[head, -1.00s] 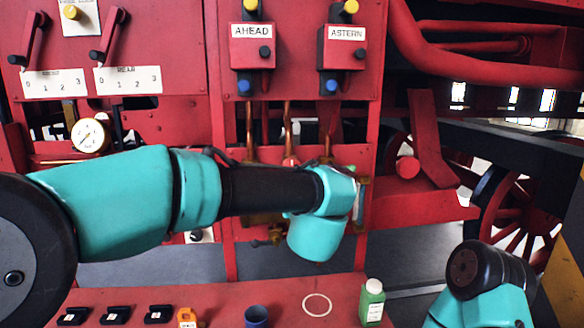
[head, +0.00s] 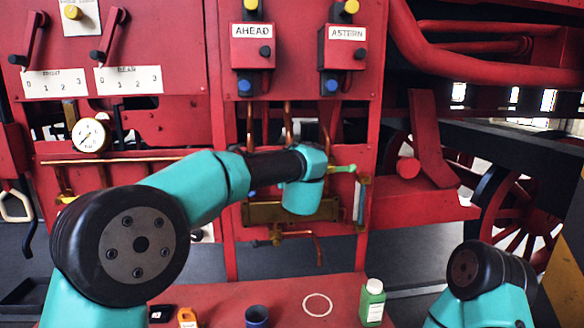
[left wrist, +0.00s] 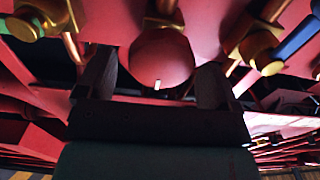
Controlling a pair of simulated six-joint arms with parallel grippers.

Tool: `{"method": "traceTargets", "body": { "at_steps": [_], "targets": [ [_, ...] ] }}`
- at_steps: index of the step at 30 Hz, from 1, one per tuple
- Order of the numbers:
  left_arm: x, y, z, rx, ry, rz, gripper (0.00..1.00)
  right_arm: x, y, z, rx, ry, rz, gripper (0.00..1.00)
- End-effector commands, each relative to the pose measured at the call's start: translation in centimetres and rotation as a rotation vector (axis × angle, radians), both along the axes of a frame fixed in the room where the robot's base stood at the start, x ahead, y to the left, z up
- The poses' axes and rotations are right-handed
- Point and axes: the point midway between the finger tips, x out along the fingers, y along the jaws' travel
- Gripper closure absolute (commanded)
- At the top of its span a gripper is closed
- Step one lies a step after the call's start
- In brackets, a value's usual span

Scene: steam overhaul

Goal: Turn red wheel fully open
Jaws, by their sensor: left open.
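In the left wrist view, the red wheel (left wrist: 162,58) appears as a round red disc with a small white mark on its lower part. My left gripper (left wrist: 155,76) is open, with one dark finger on each side of the wheel. I cannot tell whether the fingers touch it. In the head view, my left wrist hides the wheel and the left gripper's fingers, in front of the brass pipework (head: 262,212) under the AHEAD and ASTERN boxes. Only a link of my right arm shows at the lower right; its gripper is out of view.
Brass valves flank the wheel; a green handle (head: 343,168) sticks out right of my wrist. A pressure gauge (head: 90,135) is at the left. A green bottle (head: 372,303), a blue cup (head: 257,316) and an orange item (head: 187,318) stand on the red bench (head: 285,290).

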Motion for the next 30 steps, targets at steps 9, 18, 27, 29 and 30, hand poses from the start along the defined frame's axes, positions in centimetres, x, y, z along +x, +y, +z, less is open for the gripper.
{"method": "traceTargets", "body": {
  "at_steps": [9,18,27,29,30],
  "targets": [
    [1.8,0.2,-0.1,0.000,0.001,0.000,0.13,0.0,0.0,0.0,0.000,0.000,0.000,1.00],
    [1.7,0.2,0.0,0.000,0.000,0.000,0.23,0.0,0.0,0.0,0.000,0.000,0.000,1.00],
    [1.7,0.2,0.0,0.000,0.000,0.000,0.52,0.0,0.0,0.0,0.000,0.000,0.000,1.00],
    [1.7,0.2,0.0,0.000,0.000,0.000,0.57,0.0,0.0,0.0,0.000,0.000,0.000,1.00],
    [1.7,0.2,0.0,0.000,0.000,0.000,0.60,0.0,0.0,0.0,0.000,0.000,0.000,1.00]
  ]
}}
